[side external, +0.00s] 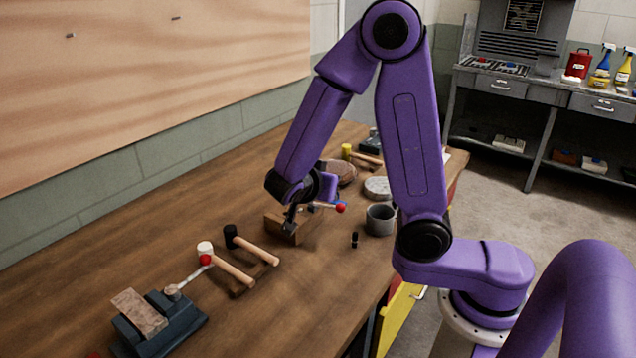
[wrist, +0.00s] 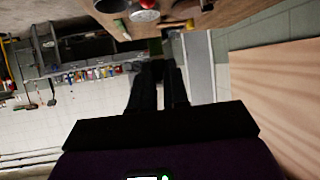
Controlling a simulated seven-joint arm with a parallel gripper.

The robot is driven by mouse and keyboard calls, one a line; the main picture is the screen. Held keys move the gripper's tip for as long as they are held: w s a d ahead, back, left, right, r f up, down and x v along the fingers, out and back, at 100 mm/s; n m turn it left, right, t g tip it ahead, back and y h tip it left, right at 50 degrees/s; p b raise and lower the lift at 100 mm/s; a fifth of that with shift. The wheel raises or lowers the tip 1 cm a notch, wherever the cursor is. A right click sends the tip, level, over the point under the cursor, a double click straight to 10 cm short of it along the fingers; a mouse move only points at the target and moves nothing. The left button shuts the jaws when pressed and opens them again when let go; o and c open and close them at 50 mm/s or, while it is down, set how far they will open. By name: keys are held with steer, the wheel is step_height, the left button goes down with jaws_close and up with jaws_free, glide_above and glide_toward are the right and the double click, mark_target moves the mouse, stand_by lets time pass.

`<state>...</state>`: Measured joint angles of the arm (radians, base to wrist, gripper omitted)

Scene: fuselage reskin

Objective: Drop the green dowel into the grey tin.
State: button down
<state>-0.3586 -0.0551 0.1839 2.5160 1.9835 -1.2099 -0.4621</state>
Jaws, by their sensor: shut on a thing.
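The grey tin (side external: 380,219) stands upright and open-topped on the wooden bench, right of my gripper (side external: 290,220); its rim also shows at the top of the wrist view (wrist: 108,6). My gripper is low over the bench, at a small brown wooden block (side external: 280,230), apart from the tin. In the wrist view the dark fingers (wrist: 158,66) are close together, with a small dark green piece, apparently the green dowel (wrist: 155,47), at their tips. Most of it is hidden. The dowel cannot be made out in the side view.
A lever with a red ball (side external: 340,208) lies between gripper and tin. A small black item (side external: 354,240) stands before the tin. A round pale tin (side external: 377,187) is behind it. Two mallets (side external: 254,246) and a vise (side external: 160,322) lie front left. Bench around the black item is clear.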

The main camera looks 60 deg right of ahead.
stand_by(0.3)
steer(key=s+d+f+m+g+y, duration=0.1)
steer(key=s+d+m+g, duration=0.3)
steer(key=d, duration=0.5)
steer(key=s+d+f+m+g+y, duration=0.1)
steer(key=d+m+g, duration=0.4)
steer(key=d, duration=0.4)
steer(key=shift+f, duration=2.75)
steer(key=c, duration=1.1)
jaws_free()
steer(key=shift+o, duration=0.2)
